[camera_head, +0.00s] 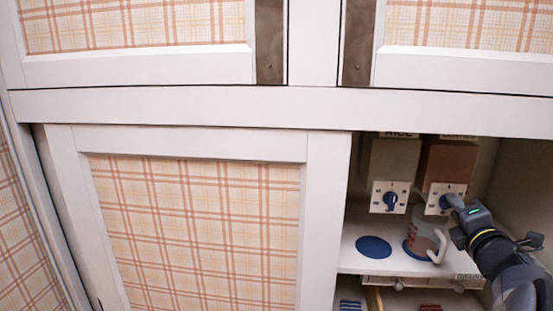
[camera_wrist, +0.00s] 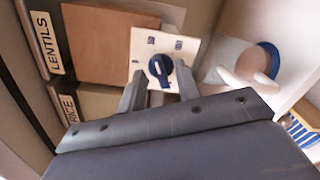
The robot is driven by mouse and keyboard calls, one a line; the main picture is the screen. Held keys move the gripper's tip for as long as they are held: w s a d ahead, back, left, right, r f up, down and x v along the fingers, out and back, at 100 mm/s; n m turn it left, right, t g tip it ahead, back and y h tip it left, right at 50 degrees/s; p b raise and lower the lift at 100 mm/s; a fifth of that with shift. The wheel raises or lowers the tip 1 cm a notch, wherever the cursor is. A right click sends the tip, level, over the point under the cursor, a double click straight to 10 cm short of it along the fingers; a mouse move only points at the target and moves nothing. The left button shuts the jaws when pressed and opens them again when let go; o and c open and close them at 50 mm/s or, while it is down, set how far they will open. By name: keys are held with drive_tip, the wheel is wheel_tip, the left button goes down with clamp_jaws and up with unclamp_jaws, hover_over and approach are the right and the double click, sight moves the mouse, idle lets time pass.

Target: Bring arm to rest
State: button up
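My gripper (camera_head: 452,203) is inside the open cabinet at the right of the head view, in front of the right-hand dispenser's blue knob. In the wrist view its two fingers (camera_wrist: 158,82) are spread, with the blue knob (camera_wrist: 160,69) between them in the picture and a gap on each side. The knob sits on a white plate on the brown lentils dispenser (camera_wrist: 105,45). My arm reaches in from the lower right of the head view. I cannot tell how far the fingertips are from the plate.
The rice dispenser (camera_head: 394,160) stands to the left, with its own knob (camera_head: 390,200). A handled mug (camera_head: 424,236) stands below the lentils dispenser, beside a blue disc (camera_head: 374,247) on the shelf (camera_head: 352,263). A plaid cabinet door (camera_head: 200,235) fills the left.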

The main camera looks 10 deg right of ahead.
drive_tip(key=shift+w+d, duration=0.15)
drive_tip(key=shift+w, duration=0.55)
